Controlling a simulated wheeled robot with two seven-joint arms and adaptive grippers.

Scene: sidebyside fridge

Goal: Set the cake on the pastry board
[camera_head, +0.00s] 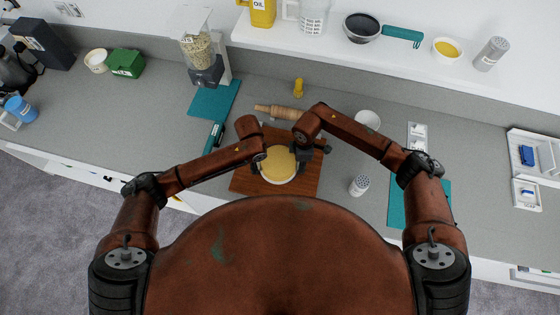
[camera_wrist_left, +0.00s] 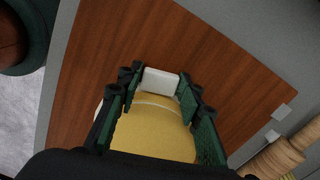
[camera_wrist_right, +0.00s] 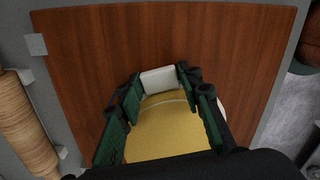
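The round yellow cake (camera_head: 279,167), with a pale rim, is over the middle of the brown wooden pastry board (camera_head: 243,183). I cannot tell whether it touches the board. White tabs show at its opposite sides, in the left wrist view (camera_wrist_left: 160,83) and right wrist view (camera_wrist_right: 159,79). My left gripper (camera_head: 260,158) is at the cake's left side, its fingers closed about one tab. My right gripper (camera_head: 299,158) is at the right side, its fingers closed about the other. The arms hide part of the board.
A rolling pin (camera_head: 279,112) lies just behind the board. A shaker (camera_head: 359,185) and a white bowl (camera_head: 367,119) stand to the right. A teal mat (camera_head: 214,98) and a dispenser (camera_head: 201,52) are at back left. The counter further left has free room.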

